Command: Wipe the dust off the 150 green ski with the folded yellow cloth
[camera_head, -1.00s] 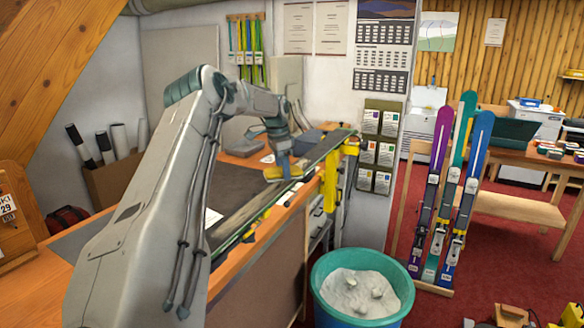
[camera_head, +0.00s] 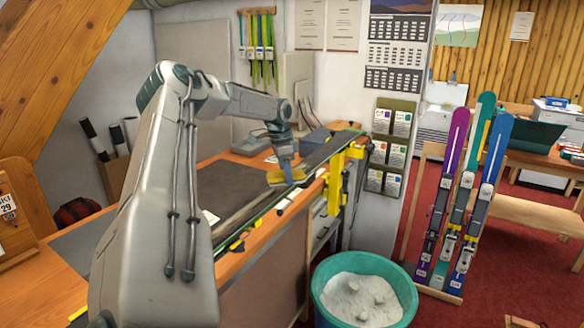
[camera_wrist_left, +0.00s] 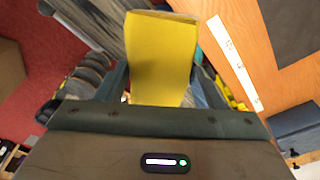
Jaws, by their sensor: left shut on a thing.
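The folded yellow cloth (camera_head: 277,180) is held in my left gripper (camera_head: 287,176), low over the ski and apparently against its top face. In the left wrist view the cloth (camera_wrist_left: 162,55) sticks out between the two fingers. The green-edged ski (camera_head: 328,149) lies lengthwise along the front edge of the bench. Its face looks dull grey-brown on the near side of the cloth and darker on the far side. I cannot tell exactly how much dust is left under the cloth. My right gripper is not in view.
A yellow clamp (camera_head: 338,182) stands at the bench's front edge by the ski. A teal tub (camera_head: 319,290) of whitish material is on the red floor below. Several upright skis (camera_head: 482,180) stand in a rack to the right. A dark mat (camera_head: 225,188) covers part of the bench.

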